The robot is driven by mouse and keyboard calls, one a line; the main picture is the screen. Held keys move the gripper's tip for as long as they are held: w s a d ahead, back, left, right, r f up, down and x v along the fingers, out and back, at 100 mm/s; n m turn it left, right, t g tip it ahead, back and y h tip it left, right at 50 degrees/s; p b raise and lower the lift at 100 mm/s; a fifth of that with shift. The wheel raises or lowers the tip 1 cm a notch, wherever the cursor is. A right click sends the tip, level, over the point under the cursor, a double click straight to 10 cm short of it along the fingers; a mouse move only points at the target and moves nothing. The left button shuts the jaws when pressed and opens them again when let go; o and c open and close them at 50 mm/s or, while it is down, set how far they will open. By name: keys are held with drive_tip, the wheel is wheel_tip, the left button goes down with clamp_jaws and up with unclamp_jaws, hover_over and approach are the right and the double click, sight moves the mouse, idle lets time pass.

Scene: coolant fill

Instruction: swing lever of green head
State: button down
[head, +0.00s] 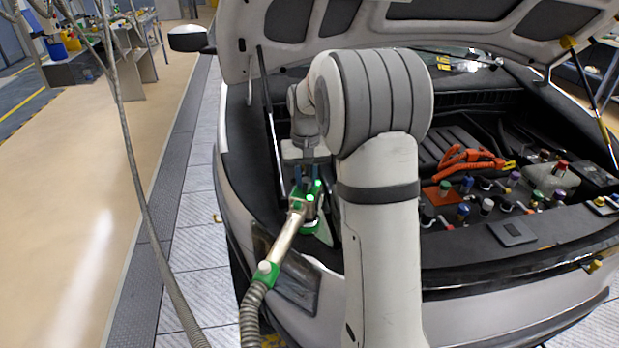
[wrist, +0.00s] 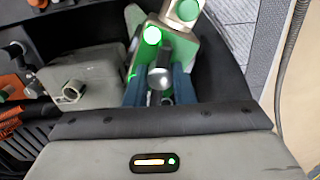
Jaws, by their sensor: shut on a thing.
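The green head (head: 317,222) sits at the left side of the open engine bay, with a metal pipe (head: 287,236) and grey hose running down to the lower left. It also shows at the top of the wrist view (wrist: 205,62), with a lit green lamp. My gripper (head: 306,186) is at the top of the head. In the wrist view my gripper's blue fingers (wrist: 160,72) are shut on the lever (wrist: 160,79), whose round grey end shows between them. The rest of the lever and the head's underside are hidden.
My arm hides the middle of the bay. Orange cables (head: 468,160) and several coloured caps lie to the right. The raised hood (head: 300,62) is overhead, with a strut (head: 270,125) beside the arm.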

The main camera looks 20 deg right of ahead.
sight(306, 179)
drive_tip(key=shift+m, duration=1.2)
drive_tip(key=c, duration=1.2)
unclamp_jaws()
drive_tip(key=shift+r, duration=0.3)
drive_tip(key=shift+r+b, duration=0.35)
drive_tip(key=shift+r, duration=3.25)
